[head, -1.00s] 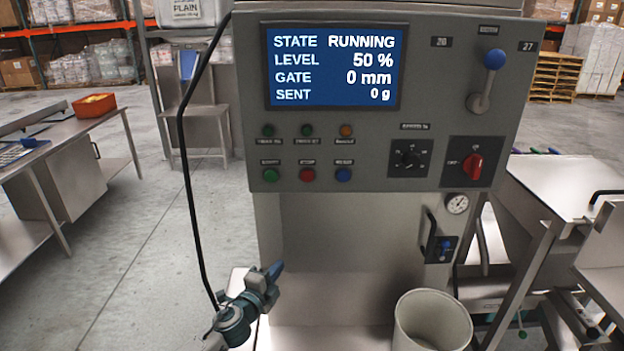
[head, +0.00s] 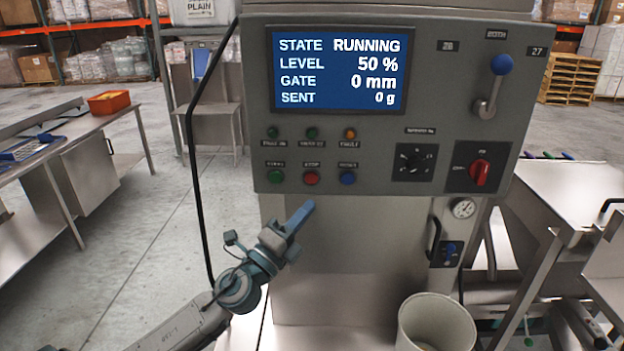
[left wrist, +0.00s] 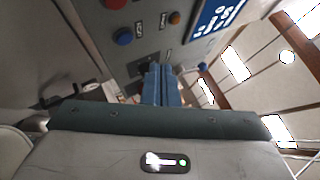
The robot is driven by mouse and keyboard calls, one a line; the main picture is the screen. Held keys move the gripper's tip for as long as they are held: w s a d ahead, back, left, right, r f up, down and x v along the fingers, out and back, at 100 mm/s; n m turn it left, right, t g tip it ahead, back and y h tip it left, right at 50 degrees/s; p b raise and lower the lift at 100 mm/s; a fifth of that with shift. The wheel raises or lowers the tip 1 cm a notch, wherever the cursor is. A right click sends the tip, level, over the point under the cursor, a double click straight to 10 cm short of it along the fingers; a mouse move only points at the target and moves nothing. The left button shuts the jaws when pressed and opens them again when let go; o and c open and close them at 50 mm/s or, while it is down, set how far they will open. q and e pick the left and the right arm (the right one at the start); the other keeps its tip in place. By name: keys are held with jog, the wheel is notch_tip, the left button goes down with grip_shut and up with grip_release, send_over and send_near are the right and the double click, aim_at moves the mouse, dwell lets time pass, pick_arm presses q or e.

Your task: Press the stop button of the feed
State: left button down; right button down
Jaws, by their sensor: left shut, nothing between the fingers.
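The red stop button (head: 311,178) is in the lower row of the feed's grey control panel (head: 400,125), between a green button (head: 275,177) and a blue button (head: 347,178). A label above it reads STOP. The display (head: 338,70) reads STATE RUNNING. My left gripper (head: 306,208) is shut and empty, its blue fingers pointing up, just below the red button in the picture. I see no contact. In the left wrist view the red button (left wrist: 115,4) is at the top edge, the blue button (left wrist: 123,36) below it, and my shut fingers (left wrist: 161,72) in the middle.
A red rotary switch (head: 480,173), a black knob (head: 413,162) and a blue-knobbed lever (head: 490,85) are on the panel's right. A pale bin (head: 436,312) stands below. A black cable (head: 192,160) hangs left of the panel. Steel tables flank the machine.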

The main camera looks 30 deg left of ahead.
pick_arm(q)
jog(key=shift+w, duration=0.1)
send_near(316, 175)
jog(key=w+d+r, duration=0.2)
jog(key=w, duration=0.1)
jog(key=shift+w+a+r+b, duration=0.15)
jog(key=shift+w+r+b, duration=0.15)
jog(key=shift+w+b, duration=0.35)
jog(key=shift+w, duration=0.1)
dwell(1.6)
jog(key=shift+w+a, duration=0.2)
jog(key=shift+w, duration=0.1)
jog(key=shift+w+a, duration=0.2)
jog(key=shift+w, duration=0.15)
dwell(0.7)
jog(key=shift+s, duration=0.1)
jog(key=shift+s+d, duration=0.45)
jog(key=shift+s, duration=0.2)
